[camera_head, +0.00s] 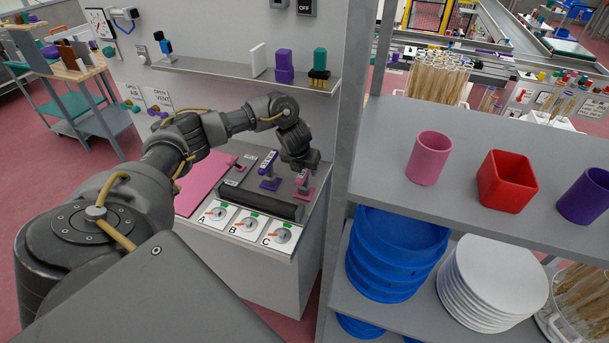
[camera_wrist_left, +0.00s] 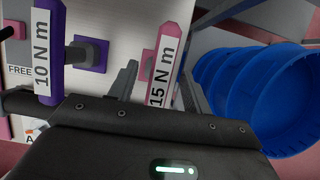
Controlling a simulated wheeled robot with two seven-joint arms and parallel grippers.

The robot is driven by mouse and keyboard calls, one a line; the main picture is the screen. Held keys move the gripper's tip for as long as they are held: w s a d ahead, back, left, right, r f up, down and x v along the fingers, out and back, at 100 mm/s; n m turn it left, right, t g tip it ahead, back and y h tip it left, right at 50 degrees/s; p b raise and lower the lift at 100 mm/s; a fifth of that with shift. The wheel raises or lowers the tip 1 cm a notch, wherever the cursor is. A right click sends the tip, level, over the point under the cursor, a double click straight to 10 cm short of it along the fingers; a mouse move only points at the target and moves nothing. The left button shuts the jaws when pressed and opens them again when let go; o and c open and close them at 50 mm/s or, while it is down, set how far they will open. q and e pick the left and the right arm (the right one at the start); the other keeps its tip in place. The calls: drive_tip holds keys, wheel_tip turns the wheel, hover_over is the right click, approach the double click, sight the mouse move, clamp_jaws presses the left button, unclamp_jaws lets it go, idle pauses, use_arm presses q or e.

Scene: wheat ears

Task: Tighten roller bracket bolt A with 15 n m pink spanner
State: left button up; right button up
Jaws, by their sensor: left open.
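The pink spanner (camera_head: 303,180), labelled 15 N m, stands at the right end of the bench. In the left wrist view the pink spanner (camera_wrist_left: 165,50) lies between the two fingers. My left gripper (camera_head: 306,167) is over it, pointing down, with its fingers apart; the wrist view shows the open gripper (camera_wrist_left: 158,78) too. I cannot tell whether a finger touches the spanner. The purple 10 N m spanner (camera_head: 269,170) stands to its left. Bolt plate A (camera_head: 213,215) is at the bench's front left, beside plates B (camera_head: 246,225) and C (camera_head: 281,235). My right gripper is not in view.
A dark roller (camera_head: 258,203) lies behind the plates. A pink sheet (camera_head: 202,185) covers the bench's left. A shelf (camera_head: 215,68) hangs above. To the right stands a grey rack (camera_head: 390,190) with cups, blue bowls (camera_head: 395,250) and white plates (camera_head: 492,280).

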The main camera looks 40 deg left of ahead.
use_arm(q)
drive_tip(key=x, duration=0.3)
drive_tip(key=shift+w+f, duration=0.15)
drive_tip(key=shift+f, duration=0.1)
drive_tip(key=shift+r, duration=0.1)
drive_tip(key=shift+c, duration=1.3)
clamp_jaws()
